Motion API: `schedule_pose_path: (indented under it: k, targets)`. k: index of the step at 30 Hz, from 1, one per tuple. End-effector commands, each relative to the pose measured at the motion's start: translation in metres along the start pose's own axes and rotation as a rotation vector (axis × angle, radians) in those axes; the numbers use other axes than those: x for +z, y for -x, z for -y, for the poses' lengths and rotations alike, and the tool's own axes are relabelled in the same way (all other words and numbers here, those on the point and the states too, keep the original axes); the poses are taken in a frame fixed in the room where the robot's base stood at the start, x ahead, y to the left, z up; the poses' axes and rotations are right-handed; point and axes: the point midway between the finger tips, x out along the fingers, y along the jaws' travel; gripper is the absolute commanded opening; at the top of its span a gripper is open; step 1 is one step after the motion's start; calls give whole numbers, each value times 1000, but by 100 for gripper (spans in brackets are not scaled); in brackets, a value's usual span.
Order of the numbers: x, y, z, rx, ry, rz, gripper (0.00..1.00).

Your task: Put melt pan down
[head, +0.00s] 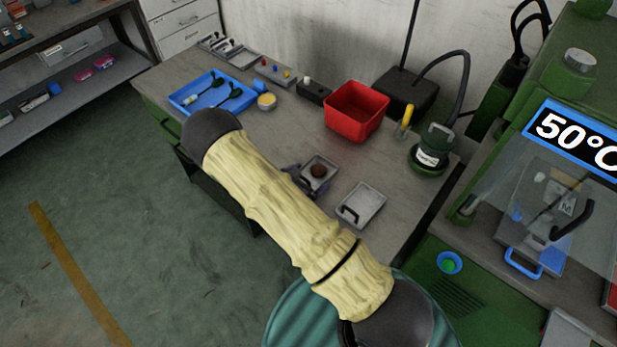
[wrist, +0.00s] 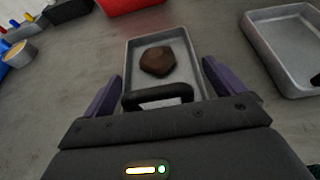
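A small grey metal pan (head: 330,161) with a black handle sits on the grey workbench and holds a brown lump (head: 319,171). In the wrist view the pan (wrist: 133,55) lies straight ahead, its handle (wrist: 157,94) toward me and the lump (wrist: 158,61) inside. My gripper (wrist: 161,73) is open, its purple fingers wide apart on either side of the handle, with gaps between. In the head view my arm hides most of the gripper (head: 294,178). A second, empty grey pan (head: 362,202) with a black handle lies to the right; it also shows in the wrist view (wrist: 287,45).
Behind the pans stand a red bin (head: 356,112) and a green device (head: 432,150). A blue tray (head: 200,103) with dark spoons and a small yellowish cup (head: 267,101) are at the left. A green machine reading 50°C (head: 577,136) is at the right. Bare bench surrounds the pan.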

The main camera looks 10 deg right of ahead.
Motion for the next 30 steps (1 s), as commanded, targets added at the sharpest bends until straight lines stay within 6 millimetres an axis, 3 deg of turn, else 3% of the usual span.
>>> schedule_pose_path:
  k: [11,17,30]
  targets:
    - [6,2,0,0,0,0,100]
    - [1,30,-1,5,1,0,100]
    - [2,111,-1,3,0,0,100]
